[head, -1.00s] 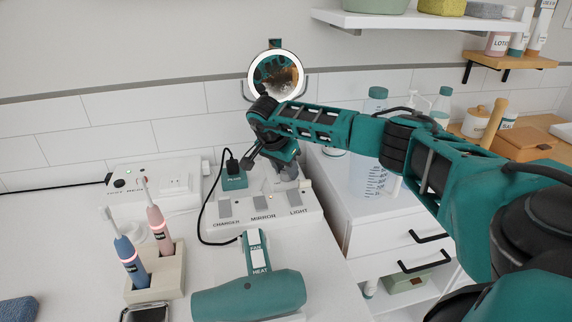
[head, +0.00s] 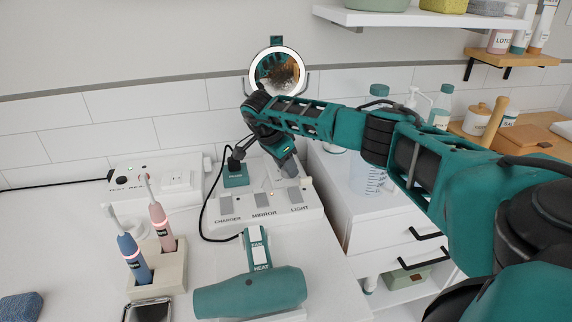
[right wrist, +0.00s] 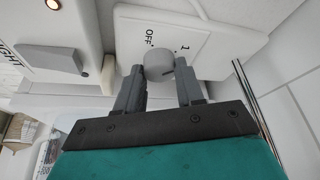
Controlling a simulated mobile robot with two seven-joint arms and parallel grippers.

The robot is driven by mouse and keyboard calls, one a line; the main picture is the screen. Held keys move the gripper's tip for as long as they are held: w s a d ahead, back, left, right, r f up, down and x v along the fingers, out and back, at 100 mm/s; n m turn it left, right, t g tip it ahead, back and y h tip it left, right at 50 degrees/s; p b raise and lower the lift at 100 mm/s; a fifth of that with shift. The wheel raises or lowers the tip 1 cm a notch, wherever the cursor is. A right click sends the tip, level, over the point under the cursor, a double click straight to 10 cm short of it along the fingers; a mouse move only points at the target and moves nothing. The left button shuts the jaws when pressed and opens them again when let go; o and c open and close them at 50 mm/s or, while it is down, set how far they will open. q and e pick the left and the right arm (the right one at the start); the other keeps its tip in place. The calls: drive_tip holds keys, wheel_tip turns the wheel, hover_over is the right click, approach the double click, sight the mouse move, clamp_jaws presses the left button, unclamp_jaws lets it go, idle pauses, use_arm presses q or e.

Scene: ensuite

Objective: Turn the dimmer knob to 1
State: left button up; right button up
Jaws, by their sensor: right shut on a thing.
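The dimmer knob (right wrist: 158,66) is a short grey cylinder on a white plate (right wrist: 208,62) marked OFF and 1, seen in the right wrist view. My right gripper (right wrist: 159,82) has one grey finger on each side of the knob and is shut on it. A dark mark shows on the knob's lower right side, but I cannot tell its setting for sure. In the head view my right gripper (head: 291,168) points down behind the switch box, and its fingers hide the knob there. My left gripper is not in view.
The white switch box (head: 283,221) labelled CHARGER, MIRROR and LIGHT stands just in front of my right gripper. A teal hair dryer (head: 250,292) and toothbrush holder (head: 163,268) are nearer. A round mirror (head: 277,72) is behind.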

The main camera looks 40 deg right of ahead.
drive_tip(key=o, duration=1)
drive_tip(key=shift+o, duration=0.2)
drive_tip(key=v, duration=1.3)
drive_tip(key=shift+d, duration=0.1)
